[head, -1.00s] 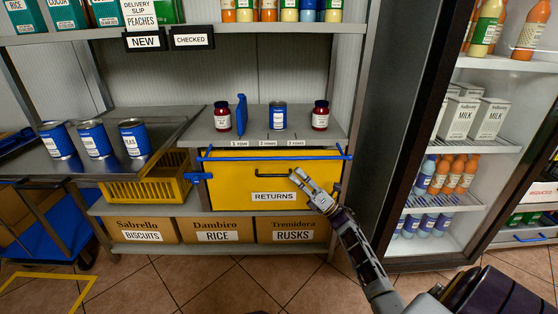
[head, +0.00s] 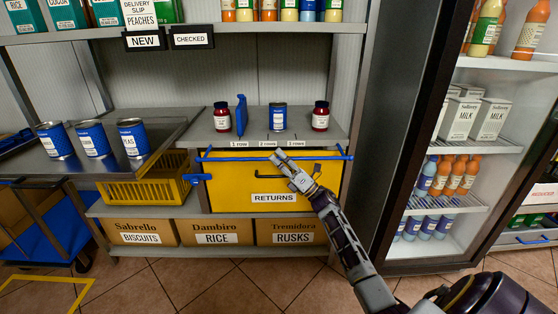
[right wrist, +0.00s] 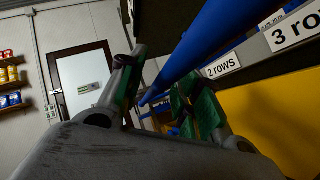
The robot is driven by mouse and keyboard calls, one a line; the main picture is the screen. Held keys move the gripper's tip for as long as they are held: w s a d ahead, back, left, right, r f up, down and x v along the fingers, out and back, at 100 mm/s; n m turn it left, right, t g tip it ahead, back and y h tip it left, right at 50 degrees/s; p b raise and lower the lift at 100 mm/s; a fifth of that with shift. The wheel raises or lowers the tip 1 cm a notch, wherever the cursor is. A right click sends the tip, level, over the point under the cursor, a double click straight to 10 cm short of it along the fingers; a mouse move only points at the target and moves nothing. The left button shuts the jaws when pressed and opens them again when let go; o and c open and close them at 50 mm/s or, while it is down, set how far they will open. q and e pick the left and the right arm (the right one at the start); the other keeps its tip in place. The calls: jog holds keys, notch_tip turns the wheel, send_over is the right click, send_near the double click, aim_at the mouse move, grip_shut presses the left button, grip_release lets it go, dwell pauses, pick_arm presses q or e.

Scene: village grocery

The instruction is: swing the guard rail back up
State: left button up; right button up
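The guard rail is a thin blue bar (head: 235,159) lying level across the shelf front, just below the row labels and along the top of the yellow returns bin. My right gripper (head: 278,155) is at the middle of this rail, its fingertips pointing up and left. In the right wrist view the blue rail (right wrist: 205,45) runs diagonally beyond and between the fingers. The right fingers (right wrist: 160,95) are apart, with green pads showing; I cannot tell whether they touch the rail. My left gripper is not in view.
Two dark red jars (head: 222,117), a blue tin (head: 278,117) and a blue upright divider (head: 241,114) stand on the shelf behind the rail. The yellow returns bin (head: 225,180) is below it. A black handle (head: 330,170) and a blue side piece (head: 197,178) are close by.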

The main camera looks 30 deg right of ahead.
grip_shut()
jog(key=shift+r, duration=0.1)
dwell(0.6)
